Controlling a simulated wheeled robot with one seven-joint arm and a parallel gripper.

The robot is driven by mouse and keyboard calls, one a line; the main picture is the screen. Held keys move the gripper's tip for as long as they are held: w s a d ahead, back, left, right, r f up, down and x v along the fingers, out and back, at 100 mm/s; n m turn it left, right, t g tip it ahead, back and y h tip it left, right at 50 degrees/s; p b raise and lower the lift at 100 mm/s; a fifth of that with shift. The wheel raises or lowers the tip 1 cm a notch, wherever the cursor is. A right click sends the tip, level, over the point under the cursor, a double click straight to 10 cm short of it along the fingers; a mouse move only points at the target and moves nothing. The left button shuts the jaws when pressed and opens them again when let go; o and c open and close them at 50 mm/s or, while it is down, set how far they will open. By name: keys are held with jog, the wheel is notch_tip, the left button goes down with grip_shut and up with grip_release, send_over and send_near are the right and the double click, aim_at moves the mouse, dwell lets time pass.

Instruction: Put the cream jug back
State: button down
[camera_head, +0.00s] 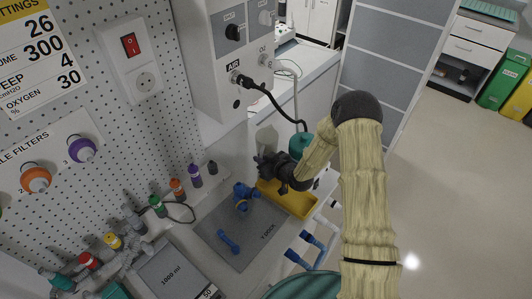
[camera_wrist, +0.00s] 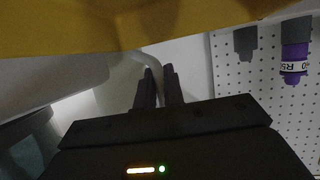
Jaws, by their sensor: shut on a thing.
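A pale cream-grey vessel (camera_head: 266,139), which looks like the cream jug, shows just behind my gripper (camera_head: 264,167), above the yellow tray. My gripper and wrist hide its lower part. In the wrist view my gripper (camera_wrist: 160,85) has its dark fingers close together around a thin pale curved strip (camera_wrist: 154,62), which looks like a handle. A large pale surface (camera_wrist: 50,72) fills the left there; I cannot tell for sure that it belongs to the same vessel.
The yellow tray (camera_head: 297,205) lies below my wrist and crosses the top of the wrist view. A grey mat (camera_head: 248,250) with blue fittings (camera_head: 243,195) is beside it. A teal container (camera_head: 299,144) stands behind my arm. A black hose (camera_head: 272,98) hangs near.

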aim_at(261, 152)
jog(key=shift+r, duration=0.25)
jog(key=shift+r+b, duration=0.95)
jog(key=shift+r, duration=2.15)
jog(key=s+d, duration=0.2)
jog(key=s, duration=0.5)
jog(key=s+d+p, duration=0.1)
jog(key=s+d, duration=0.1)
jog(key=s, duration=0.6)
jog(key=shift+d+r, duration=0.3)
jog(key=shift+r, duration=0.05)
jog(key=s+p, duration=0.1)
jog(key=p, duration=0.2)
jog(key=shift+d+p, duration=0.15)
jog(key=shift+p, duration=0.15)
jog(key=shift+s+d+f+p, duration=0.2)
jog(key=shift+s+p, duration=0.4)
jog(key=shift+p, duration=0.8)
jog(key=shift+r, duration=0.1)
